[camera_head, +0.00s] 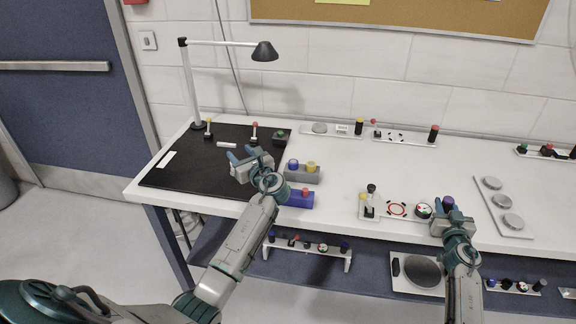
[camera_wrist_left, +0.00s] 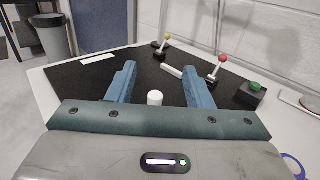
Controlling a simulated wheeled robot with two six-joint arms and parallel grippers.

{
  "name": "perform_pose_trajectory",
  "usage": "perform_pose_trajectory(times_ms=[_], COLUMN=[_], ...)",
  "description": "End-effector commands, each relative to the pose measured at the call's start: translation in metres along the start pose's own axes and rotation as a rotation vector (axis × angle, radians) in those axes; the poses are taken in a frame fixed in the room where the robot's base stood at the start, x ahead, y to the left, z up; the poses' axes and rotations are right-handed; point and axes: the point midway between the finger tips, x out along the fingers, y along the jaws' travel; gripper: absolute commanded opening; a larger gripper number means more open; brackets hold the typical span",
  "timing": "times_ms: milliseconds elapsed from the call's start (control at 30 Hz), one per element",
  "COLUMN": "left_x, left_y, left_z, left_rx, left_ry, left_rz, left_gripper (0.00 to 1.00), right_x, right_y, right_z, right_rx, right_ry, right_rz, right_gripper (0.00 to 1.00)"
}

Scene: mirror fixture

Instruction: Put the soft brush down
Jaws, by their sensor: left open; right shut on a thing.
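I cannot tell for sure which thing is the soft brush. A short white cylinder (camera_wrist_left: 155,98) shows between the spread blue fingers of my left gripper (camera_wrist_left: 155,85), apart from both. My left gripper (camera_head: 238,154) is open over the black mat (camera_head: 180,165). A white rod (camera_head: 227,143) lies on the mat just beyond it; the rod also shows in the left wrist view (camera_wrist_left: 172,71). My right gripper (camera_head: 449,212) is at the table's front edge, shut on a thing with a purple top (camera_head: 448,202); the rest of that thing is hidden.
Yellow-topped (camera_head: 209,128) and red-topped (camera_head: 254,132) sticks and a green-topped block (camera_head: 280,138) stand on the mat, near a lamp (camera_head: 196,90). A grey block (camera_head: 303,175) and a blue block (camera_head: 299,199) lie right of my left gripper. A disc plate (camera_head: 502,205) is far right.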

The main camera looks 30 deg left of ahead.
Motion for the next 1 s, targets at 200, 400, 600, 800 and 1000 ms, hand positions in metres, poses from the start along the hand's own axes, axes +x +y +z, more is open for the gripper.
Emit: perform_pose_trajectory(times_ms=[200, 400, 600, 800, 1000], left_x=[-0.001, -0.001, 0.012, 0.038, 0.068], left_y=[0.001, 0.001, 0.001, 0.001, 0.001], left_z=[-0.038, -0.075, -0.078, -0.077, -0.077], left_rx=[0.021, 0.018, 0.014, 0.015, 0.014], left_ry=[-0.001, -0.002, -0.004, -0.005, -0.004], left_rz=[-0.001, -0.002, -0.001, 0.000, 0.000], left_gripper=[0.46, 0.46, 0.46, 0.46, 0.46], right_x=[0.000, 0.000, 0.000, 0.000, 0.000], right_y=[0.000, 0.000, 0.000, 0.000, 0.000], right_z=[-0.001, -0.001, -0.001, -0.001, -0.001], right_rx=[0.001, 0.001, 0.001, 0.001, 0.001], right_ry=[0.001, 0.001, 0.001, 0.001, 0.001], right_rz=[0.000, 0.000, 0.000, 0.000, 0.000], right_gripper=[0.00, 0.00, 0.00, 0.00, 0.00])
